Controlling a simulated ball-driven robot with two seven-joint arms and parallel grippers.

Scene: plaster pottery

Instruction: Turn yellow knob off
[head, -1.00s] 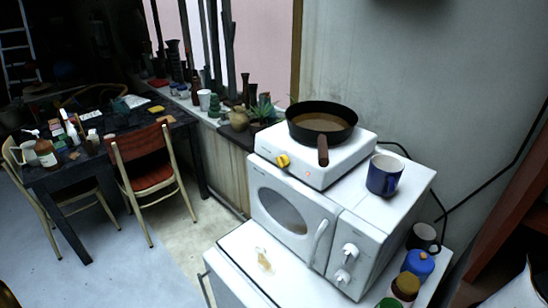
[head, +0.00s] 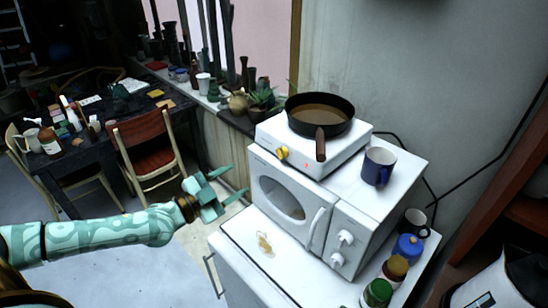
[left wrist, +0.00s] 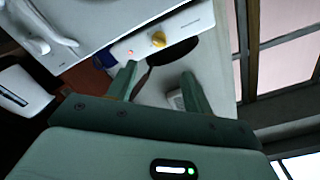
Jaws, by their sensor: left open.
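The yellow knob (head: 282,153) is on the front face of a white hot plate (head: 338,160), which stands on a white microwave (head: 262,170). A small red light glows on that face, right of the knob. A black pan (head: 320,110) with a brown handle sits on the hot plate. My left gripper (head: 222,189) is open and empty, to the left of the microwave and apart from the knob. In the left wrist view the yellow knob (left wrist: 159,39) shows beyond the spread fingers (left wrist: 158,84). My right gripper is not in view.
A blue mug (head: 378,168) stands on the microwave, right of the hot plate. Jars (head: 394,270) and a dark cup stand right of the microwave. A red chair (head: 145,140) and a cluttered dark table are at left. The floor between is clear.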

